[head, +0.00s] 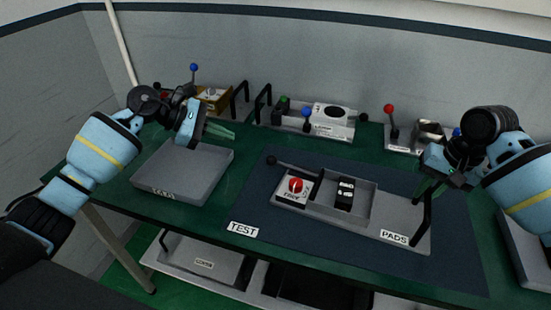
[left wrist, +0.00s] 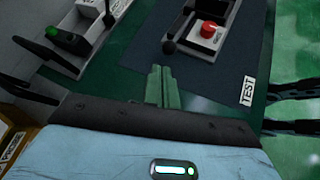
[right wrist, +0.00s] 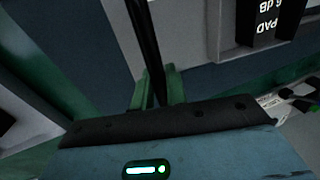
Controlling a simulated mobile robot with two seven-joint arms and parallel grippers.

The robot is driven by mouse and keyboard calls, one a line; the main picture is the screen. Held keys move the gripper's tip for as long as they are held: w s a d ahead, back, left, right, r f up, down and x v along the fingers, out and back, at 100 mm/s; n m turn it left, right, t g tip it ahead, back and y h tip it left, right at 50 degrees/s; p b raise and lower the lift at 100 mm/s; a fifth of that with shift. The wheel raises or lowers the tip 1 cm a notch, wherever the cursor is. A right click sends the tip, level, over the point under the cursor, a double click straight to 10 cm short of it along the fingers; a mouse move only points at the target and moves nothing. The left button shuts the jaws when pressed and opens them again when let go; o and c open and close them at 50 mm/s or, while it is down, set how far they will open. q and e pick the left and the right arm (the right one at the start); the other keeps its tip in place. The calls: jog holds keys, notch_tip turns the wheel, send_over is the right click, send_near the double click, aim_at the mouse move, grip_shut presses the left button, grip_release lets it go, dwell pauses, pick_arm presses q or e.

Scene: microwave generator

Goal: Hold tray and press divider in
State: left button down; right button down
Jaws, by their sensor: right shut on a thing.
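The grey tray (head: 395,226) labelled PADS lies on the dark blue mat, with a red button (head: 296,185) at its left end and a lever with a black knob (head: 271,160) behind. A black block (head: 344,193) with white lettering stands upright in its middle; the right wrist view shows it (right wrist: 265,20) reading PAD 6 dB. I cannot tell which part is the divider. My right gripper (head: 422,190) is shut on the black upright handle (right wrist: 146,40) at the tray's right end. My left gripper (head: 232,134) is empty, fingers together, above the left grey tray's back edge.
Fixtures with blue, green and red knobs and a yellow box (head: 212,100) line the back of the green table. A TEST label (head: 243,229) marks the mat's front left. A lower shelf holds more trays.

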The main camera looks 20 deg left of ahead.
pick_arm(q)
jog(key=shift+d+f, duration=0.1)
jog(key=shift+f, duration=0.2)
jog(key=shift+s+a+f+x, duration=0.15)
jog(key=shift+f+x, duration=0.15)
jog(key=shift+x, duration=1.4)
jog(key=shift+a+f+x, duration=0.2)
jog(key=shift+f+x, duration=0.1)
jog(key=shift+x, duration=1.4)
jog(key=shift+s+a+f+x, duration=0.15)
jog(key=shift+f+x, duration=0.15)
jog(key=shift+x, duration=1.45)
jog(key=shift+d, duration=0.15)
